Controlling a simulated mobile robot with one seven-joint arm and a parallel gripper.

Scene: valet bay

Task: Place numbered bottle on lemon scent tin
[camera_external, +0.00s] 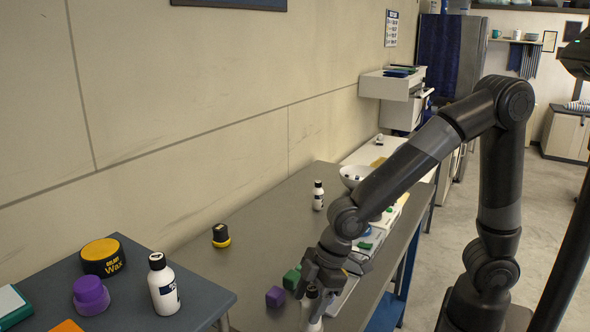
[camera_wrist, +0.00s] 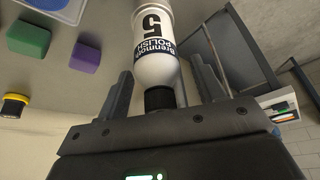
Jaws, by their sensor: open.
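A white numbered bottle (camera_wrist: 155,45) with a black cap, a large 5 and "Brenmore POLISH" on its label stands between the fingers of my gripper (camera_wrist: 163,88) in the wrist view. The fingers are open on either side, with gaps to the bottle. In the external view my gripper (camera_external: 314,288) is low over the front of the grey table, and the bottle (camera_external: 312,318) shows partly below it. A small black and yellow tin (camera_external: 221,236) sits on the table to the left; it also shows in the wrist view (camera_wrist: 13,106). I cannot read a lemon scent label on it.
A green block (camera_external: 291,279) and a purple block (camera_external: 275,297) lie just left of my gripper. Another white bottle (camera_external: 318,196) stands farther back. A nearer dark table holds a Wax tin (camera_external: 103,262), a purple container (camera_external: 91,297) and a white bottle (camera_external: 164,290).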

